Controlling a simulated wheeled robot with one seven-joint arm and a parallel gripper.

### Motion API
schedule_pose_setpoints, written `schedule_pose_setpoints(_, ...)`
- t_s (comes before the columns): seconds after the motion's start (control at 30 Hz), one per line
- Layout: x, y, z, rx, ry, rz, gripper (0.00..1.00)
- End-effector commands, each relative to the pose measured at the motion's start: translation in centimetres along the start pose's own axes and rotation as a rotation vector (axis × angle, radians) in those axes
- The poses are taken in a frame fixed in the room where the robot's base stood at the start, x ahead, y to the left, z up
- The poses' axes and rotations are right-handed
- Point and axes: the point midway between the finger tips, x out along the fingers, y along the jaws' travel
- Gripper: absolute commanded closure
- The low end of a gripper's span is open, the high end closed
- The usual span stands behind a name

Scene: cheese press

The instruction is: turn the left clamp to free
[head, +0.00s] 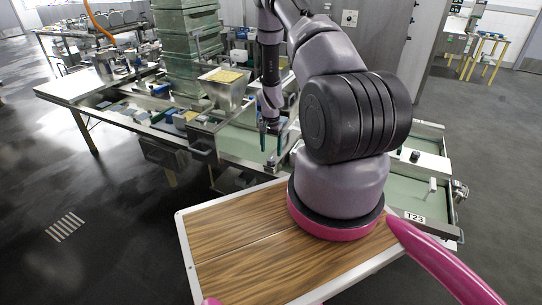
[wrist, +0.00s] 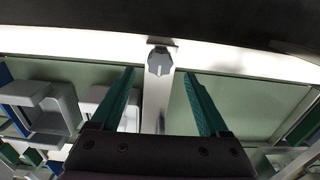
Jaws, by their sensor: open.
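A grey faceted knob (wrist: 159,61) with a pale mark line sits at the top of a metal upright in the wrist view; it looks like the left clamp, but I cannot be sure. My gripper (wrist: 159,74) is open, with one green finger on each side of the knob's line and the fingers apart from it. In the head view my gripper (head: 271,143) points down over the middle of the machine's table, its green fingers spread and empty. The knob cannot be made out in the head view.
A hopper of yellow pieces (head: 223,77) and stacked green crates (head: 187,38) stand left of my gripper. Grey trays (wrist: 45,108) lie left in the wrist view. A black knob (head: 415,156) and white handle (head: 433,185) are on the right section.

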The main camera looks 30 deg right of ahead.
Motion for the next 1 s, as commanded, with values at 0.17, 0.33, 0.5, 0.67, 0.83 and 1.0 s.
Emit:
schedule_pose_setpoints(0.17,-3.8,-0.1,-0.1,-0.002,0.004,-0.002,0.22)
schedule_pose_setpoints(0.33,-5.9,-0.1,0.0,-0.001,0.002,-0.001,0.22)
schedule_pose_setpoints(0.5,-6.7,0.0,0.0,0.0,0.001,0.0,0.22)
schedule_pose_setpoints(0.67,-6.7,0.0,0.0,0.0,0.001,0.0,0.22)
schedule_pose_setpoints(0.83,-6.6,0.0,0.0,0.0,0.001,0.0,0.22)
schedule_pose_setpoints(1.0,-7.2,-0.2,0.0,-0.003,0.003,-0.005,0.22)
